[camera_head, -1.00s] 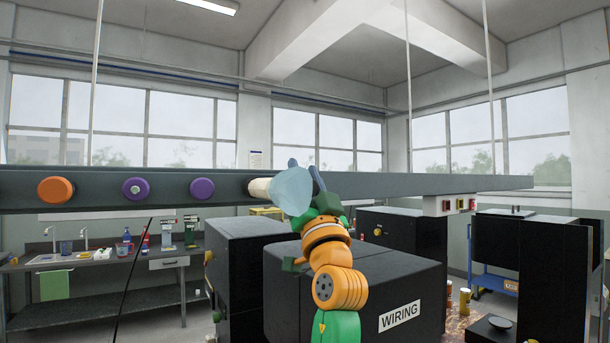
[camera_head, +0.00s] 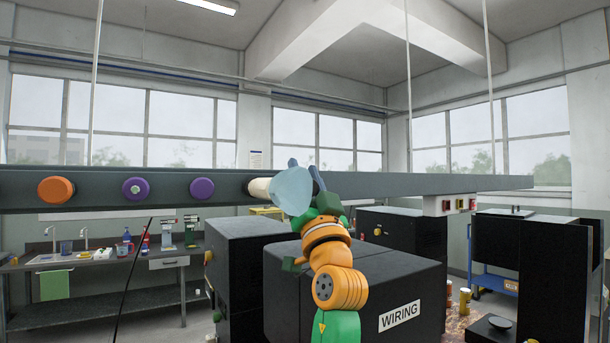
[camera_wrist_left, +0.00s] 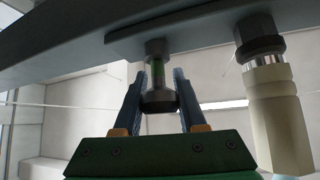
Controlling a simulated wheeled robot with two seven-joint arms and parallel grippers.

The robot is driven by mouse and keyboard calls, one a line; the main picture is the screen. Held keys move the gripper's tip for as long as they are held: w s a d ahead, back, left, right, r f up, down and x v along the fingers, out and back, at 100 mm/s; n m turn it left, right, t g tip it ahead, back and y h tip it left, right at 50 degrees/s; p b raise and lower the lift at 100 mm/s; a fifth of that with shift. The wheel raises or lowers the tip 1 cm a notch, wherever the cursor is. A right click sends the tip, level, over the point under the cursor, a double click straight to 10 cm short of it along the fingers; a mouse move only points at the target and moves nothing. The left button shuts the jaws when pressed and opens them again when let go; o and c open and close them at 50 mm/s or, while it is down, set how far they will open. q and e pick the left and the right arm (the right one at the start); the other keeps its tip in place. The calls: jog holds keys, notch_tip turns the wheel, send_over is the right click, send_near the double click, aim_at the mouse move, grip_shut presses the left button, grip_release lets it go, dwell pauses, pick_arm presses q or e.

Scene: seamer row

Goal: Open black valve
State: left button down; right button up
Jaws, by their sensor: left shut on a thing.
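The black valve (camera_wrist_left: 160,100), a dark grey-black knob on a stem with a thin green strip, hangs from the underside of the beam in the left wrist view. My left gripper (camera_wrist_left: 153,92) has its two blue fingers on either side of the knob and is shut on it. In the head view my left gripper (camera_head: 306,178) is up at the beam, partly behind a pale blue flared piece (camera_head: 292,191). That piece hides the valve there. My right gripper is not in view.
The long grey beam (camera_head: 400,184) carries an orange knob (camera_head: 56,190), two purple knobs (camera_head: 202,189) and a cream cylinder (camera_head: 260,188). The cream cylinder (camera_wrist_left: 280,125) stands close right of my fingers in the wrist view. Black cabinets (camera_head: 400,285) stand below.

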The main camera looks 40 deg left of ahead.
aim_at(310, 195)
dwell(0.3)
pick_arm(q)
jog(key=shift+c, duration=2.3)
grip_release()
jog(key=shift+a, duration=0.15)
jog(key=b+v, duration=0.5)
jog(key=v, duration=0.2)
jog(key=shift+f+b, duration=0.15)
jog(key=shift+b, duration=0.25)
